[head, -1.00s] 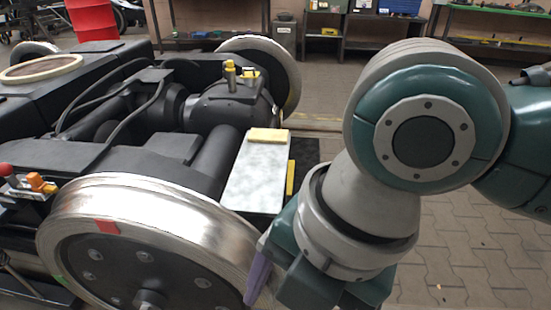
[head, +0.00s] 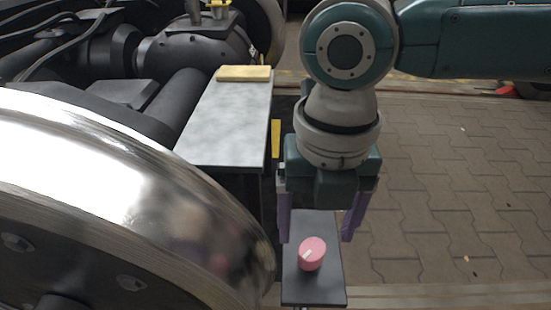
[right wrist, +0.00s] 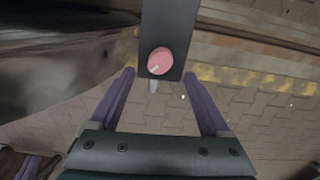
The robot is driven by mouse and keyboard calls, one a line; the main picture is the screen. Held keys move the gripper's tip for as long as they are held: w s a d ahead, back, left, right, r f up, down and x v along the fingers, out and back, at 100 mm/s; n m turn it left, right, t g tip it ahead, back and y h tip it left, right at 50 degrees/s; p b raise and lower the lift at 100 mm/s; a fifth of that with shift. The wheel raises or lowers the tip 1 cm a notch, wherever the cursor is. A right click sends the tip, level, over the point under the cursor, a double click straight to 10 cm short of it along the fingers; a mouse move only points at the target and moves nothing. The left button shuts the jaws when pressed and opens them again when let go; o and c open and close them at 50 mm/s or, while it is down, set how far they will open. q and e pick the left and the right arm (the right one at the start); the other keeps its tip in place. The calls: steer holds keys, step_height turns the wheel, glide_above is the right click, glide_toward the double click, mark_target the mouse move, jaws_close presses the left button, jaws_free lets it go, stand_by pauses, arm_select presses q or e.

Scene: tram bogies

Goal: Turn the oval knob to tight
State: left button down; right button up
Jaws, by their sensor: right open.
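The pink knob (head: 312,254) sits on a narrow dark plate (head: 314,288) beside the big wheel. It looks rounded, with a white mark on its face toward the lower left. No label for tight is readable. My right gripper (head: 317,239) is open and empty, its purple fingers pointing down on either side of the plate, above the knob. In the right wrist view the knob (right wrist: 160,61) shows between and just beyond the fingertips, apart from both. Purple finger-like parts, seemingly my left gripper (right wrist: 38,167), show in that view's bottom left corner; their opening is unclear.
The shiny wheel (head: 120,190) stands close to the left of the plate. A grey-topped stand (head: 225,120) with a yellow block (head: 243,73) lies behind. Paved floor (head: 450,190) to the right is clear.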

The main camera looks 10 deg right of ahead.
mark_target(312, 249)
step_height(312, 249, down, 5)
steer(key=shift+w+b, duration=0.1)
steer(key=shift+b, duration=1)
arm_select(q)
step_height(312, 249, down, 3)
steer(key=shift+w+f, duration=0.1)
steer(key=shift+d, duration=0.1)
arm_select(e)
steer(key=shift+c, duration=0.3)
steer(key=c, duration=0.3)
jaws_close()
steer(key=shift+r, duration=0.1)
